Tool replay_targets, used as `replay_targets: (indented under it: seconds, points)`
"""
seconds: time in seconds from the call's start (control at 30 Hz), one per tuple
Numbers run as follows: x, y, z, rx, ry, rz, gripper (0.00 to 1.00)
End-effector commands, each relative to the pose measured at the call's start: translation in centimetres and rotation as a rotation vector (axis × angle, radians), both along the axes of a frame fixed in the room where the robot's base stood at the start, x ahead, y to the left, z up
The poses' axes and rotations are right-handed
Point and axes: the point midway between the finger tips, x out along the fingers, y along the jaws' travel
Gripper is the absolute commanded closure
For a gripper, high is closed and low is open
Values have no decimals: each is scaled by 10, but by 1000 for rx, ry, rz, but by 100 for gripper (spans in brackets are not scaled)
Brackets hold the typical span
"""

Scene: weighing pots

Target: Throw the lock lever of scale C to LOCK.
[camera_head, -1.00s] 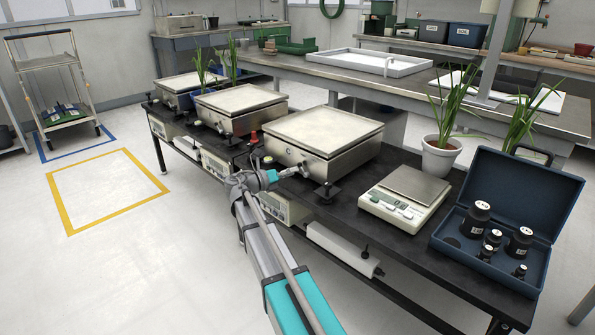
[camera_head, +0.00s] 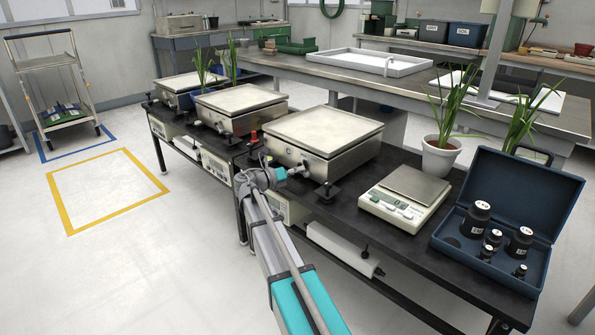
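Scale C (camera_head: 323,141) is the nearest of the large scales, a metal box with a pale square top, on the black bench. A small lever-like metal part (camera_head: 304,167) shows at the lower front of scale C, just beyond my gripper. My gripper (camera_head: 297,173) is at that front side, close to the part. I cannot tell if it touches it. The arm hides part of the front, the fingers are too small to read, and the LOCK mark cannot be made out.
Two similar scales (camera_head: 240,100) stand farther left on the bench. A small digital scale (camera_head: 405,197), a potted plant (camera_head: 440,157) and an open blue case (camera_head: 505,225) of black weights stand to the right. A red-topped part (camera_head: 254,136) is left of scale C.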

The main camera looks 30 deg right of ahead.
Motion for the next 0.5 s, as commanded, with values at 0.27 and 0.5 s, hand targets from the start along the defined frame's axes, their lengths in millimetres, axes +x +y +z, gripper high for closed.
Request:
replay_targets:
  seconds: [0.27,0.5]
  points:
    - [2,0,2,-4,-3,4,100]
    - [2,0,4,11,-46,6,100]
